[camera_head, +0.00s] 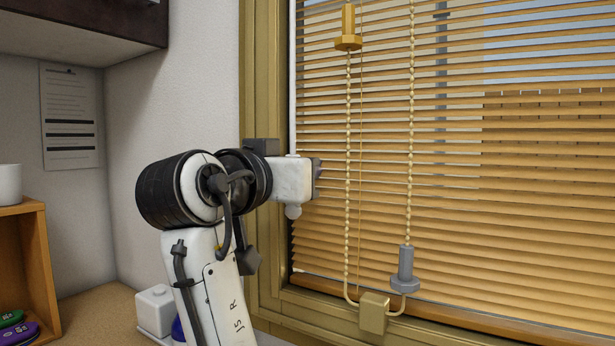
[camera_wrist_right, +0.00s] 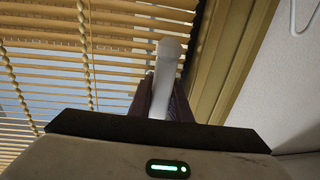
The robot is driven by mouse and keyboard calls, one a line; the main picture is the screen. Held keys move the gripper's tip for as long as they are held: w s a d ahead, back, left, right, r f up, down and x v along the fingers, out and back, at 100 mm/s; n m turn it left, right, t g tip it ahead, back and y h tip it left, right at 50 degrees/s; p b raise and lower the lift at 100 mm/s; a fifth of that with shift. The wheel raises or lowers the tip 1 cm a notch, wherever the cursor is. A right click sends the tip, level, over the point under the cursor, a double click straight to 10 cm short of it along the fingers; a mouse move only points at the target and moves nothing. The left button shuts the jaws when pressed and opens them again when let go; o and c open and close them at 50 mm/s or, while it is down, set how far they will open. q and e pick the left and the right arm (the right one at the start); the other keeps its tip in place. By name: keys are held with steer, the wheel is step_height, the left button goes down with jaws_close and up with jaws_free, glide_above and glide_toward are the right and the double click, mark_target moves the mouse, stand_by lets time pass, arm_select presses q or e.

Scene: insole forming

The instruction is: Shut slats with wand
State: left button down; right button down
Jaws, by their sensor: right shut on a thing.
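The window blind (camera_head: 450,130) has wooden slats with narrow gaps between them, through which the outside shows; the slats are not fully shut. The white wand (camera_head: 292,80) hangs upright along the blind's left edge. My right gripper (camera_head: 316,178) is at the wand's lower part, at the left of the blind. In the right wrist view, the fingers of my right gripper (camera_wrist_right: 165,105) are shut around the white wand (camera_wrist_right: 167,65), whose rounded end shows between them. The blind (camera_wrist_right: 60,45) is behind. My left gripper is not in view.
A beaded cord loop (camera_head: 409,150) hangs before the blind, with a gold pull (camera_head: 348,30), a grey pull (camera_head: 405,270) and a gold block (camera_head: 373,313) on the sill. The window frame (camera_head: 265,100) is close beside my right arm. A wooden shelf (camera_head: 35,265) stands left.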

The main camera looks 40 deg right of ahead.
stand_by(0.3)
steer(key=c, duration=1.9)
jaws_free()
step_height(320, 180, up, 10)
steer(key=shift+p, duration=0.4)
steer(key=shift+w, duration=0.1)
